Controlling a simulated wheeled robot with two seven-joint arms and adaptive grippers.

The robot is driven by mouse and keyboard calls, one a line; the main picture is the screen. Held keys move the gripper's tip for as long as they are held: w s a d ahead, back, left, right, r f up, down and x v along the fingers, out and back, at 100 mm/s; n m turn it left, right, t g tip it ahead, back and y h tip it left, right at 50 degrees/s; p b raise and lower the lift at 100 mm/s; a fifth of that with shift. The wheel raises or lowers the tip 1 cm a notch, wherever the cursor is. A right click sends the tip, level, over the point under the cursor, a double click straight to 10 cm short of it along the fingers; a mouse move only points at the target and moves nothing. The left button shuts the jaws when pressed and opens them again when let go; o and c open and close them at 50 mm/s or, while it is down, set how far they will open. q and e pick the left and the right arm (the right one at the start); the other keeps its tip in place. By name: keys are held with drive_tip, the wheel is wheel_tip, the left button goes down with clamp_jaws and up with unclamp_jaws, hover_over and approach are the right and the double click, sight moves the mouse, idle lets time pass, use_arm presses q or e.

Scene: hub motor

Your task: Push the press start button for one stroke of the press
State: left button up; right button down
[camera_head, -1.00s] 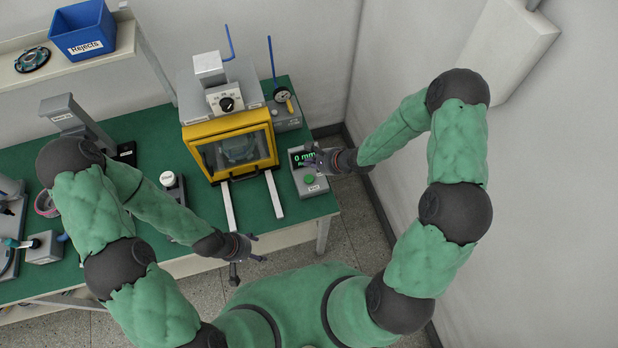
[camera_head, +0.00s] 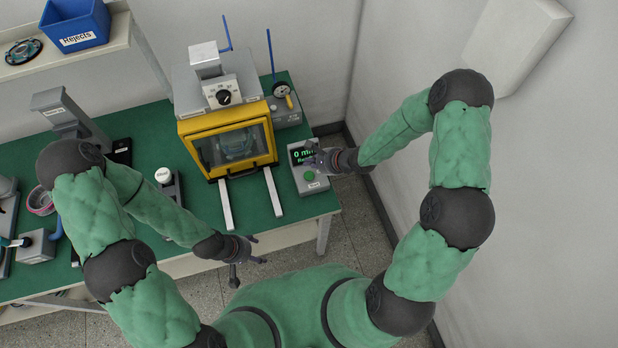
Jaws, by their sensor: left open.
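The press (camera_head: 213,112) stands on the green bench with its yellow-framed clear guard (camera_head: 185,150) down across the front. A metal part shows dimly behind the window. The control box (camera_head: 321,187) sits right of the press, with a green start button (camera_head: 309,176) and a small screen (camera_head: 302,154) reading "0 mm" with a second line partly hidden. My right gripper (camera_head: 316,158) is over the box's upper right, just beyond the button, covering part of the screen; its fingers are too small to judge. My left gripper (camera_head: 254,251) is open and empty in front of the bench edge.
Two pale rails (camera_head: 272,191) stick out in front of the press. A gauge (camera_head: 281,90) stands behind the control box. A blue Rejects bin (camera_head: 75,24) is on the shelf. A white-capped bottle (camera_head: 163,175) stands left of the press. A wall is close on the right.

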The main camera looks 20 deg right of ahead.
sight(311, 176)
drive_tip(key=shift+f+b, duration=1.6)
drive_tip(key=shift+b, duration=0.2)
drive_tip(key=shift+f, duration=0.35)
drive_tip(key=shift+f+b, duration=0.5)
drive_tip(key=shift+f, duration=0.45)
drive_tip(key=shift+f, duration=0.1)
drive_tip(key=shift+f, duration=0.25)
